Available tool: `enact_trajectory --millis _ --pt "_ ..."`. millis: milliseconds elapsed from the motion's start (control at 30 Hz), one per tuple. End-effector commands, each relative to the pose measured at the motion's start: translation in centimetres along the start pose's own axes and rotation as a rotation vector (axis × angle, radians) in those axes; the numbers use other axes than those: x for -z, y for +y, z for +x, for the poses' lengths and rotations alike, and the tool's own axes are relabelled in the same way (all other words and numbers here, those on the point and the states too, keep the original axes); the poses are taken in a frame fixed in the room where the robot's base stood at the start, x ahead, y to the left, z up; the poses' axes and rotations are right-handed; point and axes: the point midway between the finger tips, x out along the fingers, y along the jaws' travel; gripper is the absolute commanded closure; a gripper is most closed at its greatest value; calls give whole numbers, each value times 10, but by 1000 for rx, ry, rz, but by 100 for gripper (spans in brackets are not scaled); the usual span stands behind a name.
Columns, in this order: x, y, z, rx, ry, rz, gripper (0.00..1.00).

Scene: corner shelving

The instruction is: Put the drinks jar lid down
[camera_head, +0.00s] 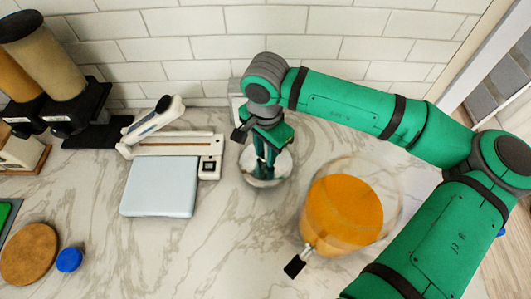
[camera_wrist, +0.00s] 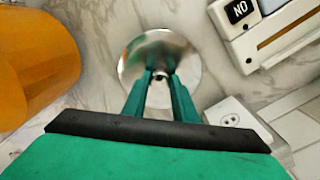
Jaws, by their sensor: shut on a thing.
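The drinks jar lid (camera_head: 258,181) is a round, shiny metal disc at the middle of the marble counter, and it also shows in the wrist view (camera_wrist: 140,60). My gripper (camera_head: 266,160) points down over it, with its green fingers shut on the knob at the lid's centre (camera_wrist: 160,76). The knob is mostly hidden between the fingertips. The lid looks level and at or very near the counter; I cannot tell whether it touches. The drinks jar (camera_head: 343,212), clear with orange liquid and a tap at its front, stands open to the right of the lid.
A white sealing device with a grey plate (camera_head: 160,187) stands left of the lid. An outlet (camera_wrist: 236,118) is on the tiled wall behind. Dispensers (camera_head: 55,70), a wooden disc (camera_head: 28,254) and a blue cap (camera_head: 69,260) are farther left. Counter in front of the lid is clear.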

Motion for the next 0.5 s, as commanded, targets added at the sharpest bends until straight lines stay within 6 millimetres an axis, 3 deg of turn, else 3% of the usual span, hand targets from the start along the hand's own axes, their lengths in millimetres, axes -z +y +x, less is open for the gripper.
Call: enact_trajectory --millis 100,467,500 --pt "-1 -1 10 1 -1 -3 100" --pt "0 -1 14 1 0 -2 100" --pt "0 -1 14 1 1 -1 67"
